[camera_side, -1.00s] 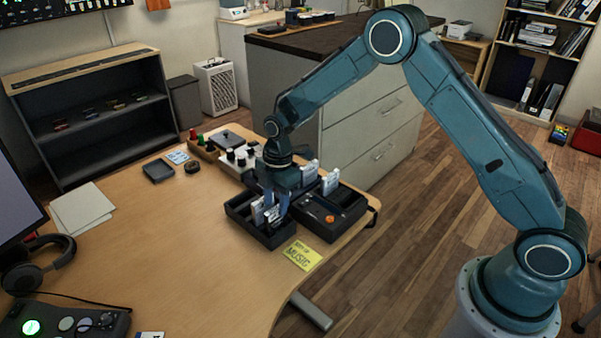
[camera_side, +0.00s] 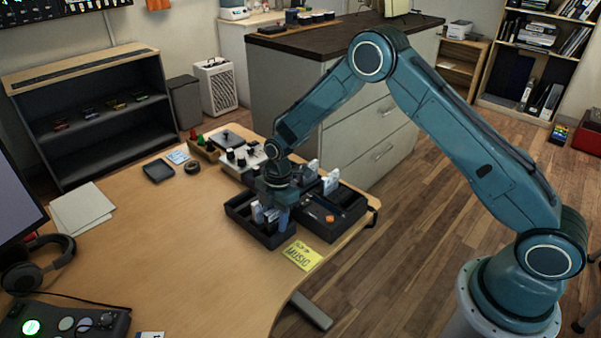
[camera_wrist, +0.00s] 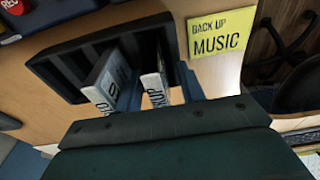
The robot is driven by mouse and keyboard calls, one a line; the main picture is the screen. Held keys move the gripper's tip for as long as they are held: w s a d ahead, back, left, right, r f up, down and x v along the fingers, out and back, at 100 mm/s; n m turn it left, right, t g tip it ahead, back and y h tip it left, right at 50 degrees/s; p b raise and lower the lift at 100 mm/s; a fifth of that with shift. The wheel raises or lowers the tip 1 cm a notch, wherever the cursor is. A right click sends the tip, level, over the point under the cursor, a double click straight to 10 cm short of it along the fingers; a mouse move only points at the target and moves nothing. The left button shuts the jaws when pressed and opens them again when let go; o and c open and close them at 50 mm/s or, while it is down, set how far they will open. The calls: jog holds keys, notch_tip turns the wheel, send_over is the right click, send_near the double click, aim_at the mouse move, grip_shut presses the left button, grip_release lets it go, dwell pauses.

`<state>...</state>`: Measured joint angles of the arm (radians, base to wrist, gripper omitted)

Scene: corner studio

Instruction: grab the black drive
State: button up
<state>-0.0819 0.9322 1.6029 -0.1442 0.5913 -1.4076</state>
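The black slotted tray (camera_side: 238,216) sits near the desk's right edge. In the wrist view the tray (camera_wrist: 62,85) holds a white-faced drive (camera_wrist: 106,82) at left and another white-faced drive marked "KUP" (camera_wrist: 153,90) right of it. I cannot pick out a separate black drive against the tray's dark slots. My gripper (camera_side: 273,217) points down into the tray. Its blue fingers also show in the wrist view (camera_wrist: 164,92), one on each side of the "KUP" drive. The gripper is open, with a gap at the right finger. The fingertips are partly hidden.
A yellow "BACK UP MUSIC" note (camera_side: 302,256) lies in front of the tray. A second black tray (camera_side: 337,228) with an orange item stands close at right. White upright items (camera_side: 331,180) rise behind the gripper. The desk to the left is mostly clear.

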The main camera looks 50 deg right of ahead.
grip_shut()
jog(key=shift+r, duration=0.15)
dwell(0.4)
notch_tip(320, 180, up, 20)
dwell(0.6)
dwell(0.4)
